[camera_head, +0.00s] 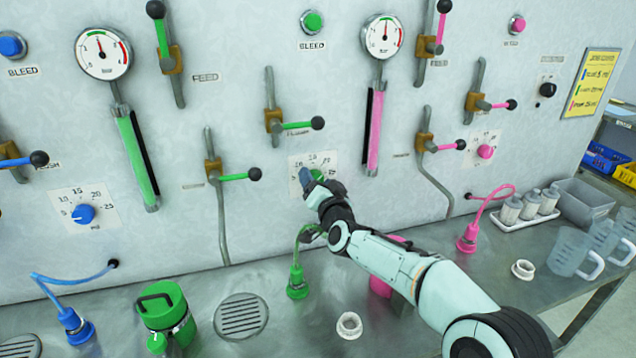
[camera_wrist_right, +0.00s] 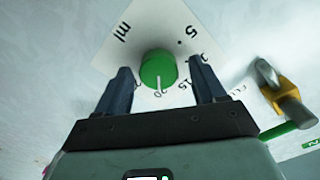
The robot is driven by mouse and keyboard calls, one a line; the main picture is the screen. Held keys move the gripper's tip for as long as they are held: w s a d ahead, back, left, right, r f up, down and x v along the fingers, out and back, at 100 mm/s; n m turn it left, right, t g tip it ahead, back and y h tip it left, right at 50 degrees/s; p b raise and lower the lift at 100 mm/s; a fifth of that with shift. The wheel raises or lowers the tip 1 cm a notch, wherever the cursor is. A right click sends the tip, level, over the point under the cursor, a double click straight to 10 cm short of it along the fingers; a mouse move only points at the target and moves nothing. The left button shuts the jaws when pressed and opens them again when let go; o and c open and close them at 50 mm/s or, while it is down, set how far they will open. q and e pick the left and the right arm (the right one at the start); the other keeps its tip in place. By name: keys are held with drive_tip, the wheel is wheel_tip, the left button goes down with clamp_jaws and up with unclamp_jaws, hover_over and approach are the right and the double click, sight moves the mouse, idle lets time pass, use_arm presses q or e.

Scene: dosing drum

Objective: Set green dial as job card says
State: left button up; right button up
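The green dial (camera_head: 318,175) is on a white scale plate on the wall panel, partly hidden by my right gripper (camera_head: 311,184) in the head view. In the right wrist view the dial (camera_wrist_right: 157,69) lies between the two spread fingers of the right gripper (camera_wrist_right: 162,88), with a gap on each side. Its white pointer line points toward the bottom of that view; the mark there is hard to read. The yellow job card (camera_head: 590,82) hangs at the upper right with blue, green and pink lines, too small to read surely. My left gripper is not in view.
A blue dial (camera_head: 83,214) and a pink dial (camera_head: 486,151) sit on either side. Black-knobbed levers (camera_head: 318,123) stick out near my arm. The bench holds a green canister (camera_head: 165,310), a drain grille (camera_head: 241,316), and clear jugs (camera_head: 572,252) at the right.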

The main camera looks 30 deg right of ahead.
drive_tip(key=b+v, duration=0.2)
drive_tip(key=v, duration=1.1)
drive_tip(key=shift+s, duration=0.2)
drive_tip(key=shift+a, duration=0.1)
